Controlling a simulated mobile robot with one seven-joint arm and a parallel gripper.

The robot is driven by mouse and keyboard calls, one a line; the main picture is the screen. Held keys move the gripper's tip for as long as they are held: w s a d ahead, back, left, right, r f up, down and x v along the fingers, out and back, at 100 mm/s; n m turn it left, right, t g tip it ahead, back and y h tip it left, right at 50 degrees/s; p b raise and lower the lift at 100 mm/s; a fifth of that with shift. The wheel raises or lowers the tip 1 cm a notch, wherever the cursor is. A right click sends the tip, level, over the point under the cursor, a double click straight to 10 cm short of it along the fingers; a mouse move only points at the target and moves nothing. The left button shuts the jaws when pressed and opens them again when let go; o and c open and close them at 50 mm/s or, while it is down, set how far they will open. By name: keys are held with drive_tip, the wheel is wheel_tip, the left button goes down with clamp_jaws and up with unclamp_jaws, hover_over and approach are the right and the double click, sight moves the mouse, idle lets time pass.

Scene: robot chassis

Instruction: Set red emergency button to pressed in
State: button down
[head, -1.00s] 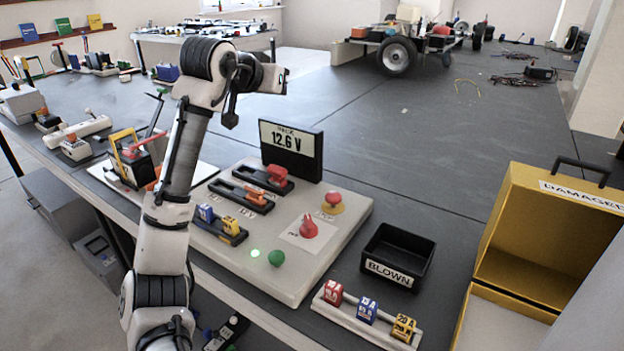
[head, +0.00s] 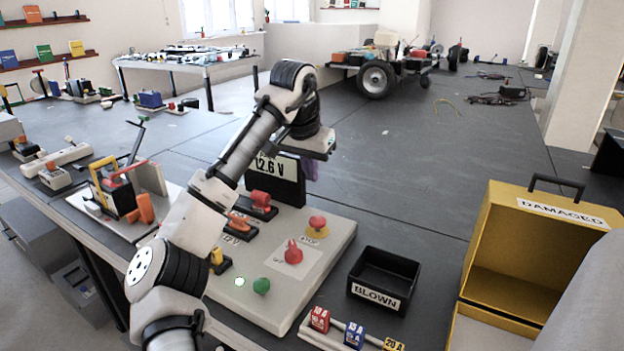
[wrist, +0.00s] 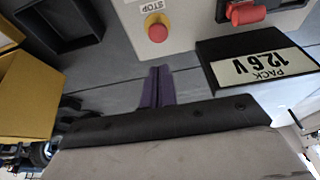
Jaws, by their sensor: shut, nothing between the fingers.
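The red emergency button (head: 317,222) is a red mushroom cap on a yellow base, beside a STOP label on the pale panel (head: 335,243). In the wrist view the same red button (wrist: 158,31) shows at the top, just beyond the fingertips in the picture. My gripper (head: 311,172) is above the far edge of the panel, behind the button and beside the voltage display. Its purple fingers (wrist: 157,82) are together and empty, apart from the button. Whether the button is up or down cannot be told.
A display reading 12.6 V (head: 275,180) stands at the panel's back. A red rotary knob (head: 293,252) and a green button (head: 261,286) are nearer the front. A black BLOWN bin (head: 383,288) and a yellow DAMAGED case (head: 530,240) stand to the right.

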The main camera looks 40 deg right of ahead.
sight(316, 221)
drive_tip(key=x, duration=1)
drive_tip(key=shift+a+f+p, duration=0.3)
drive_tip(key=shift+f+p, duration=0.1)
drive_tip(key=shift+f, duration=0.6)
drive_tip(key=shift+s+f, duration=0.1)
drive_tip(key=shift+f, duration=1.3)
drive_tip(key=shift+s, duration=0.1)
wheel_tip(316, 221, up, 6)
drive_tip(key=p, duration=0.5)
drive_tip(key=shift+f+p, duration=0.25)
drive_tip(key=shift+p, duration=0.15)
drive_tip(key=w+b+v, duration=0.1)
drive_tip(key=b+v, duration=0.1)
drive_tip(key=v, duration=0.7)
drive_tip(key=shift+s+r, duration=0.3)
drive_tip(key=shift+s, duration=0.15)
drive_tip(key=shift+a, duration=0.15)
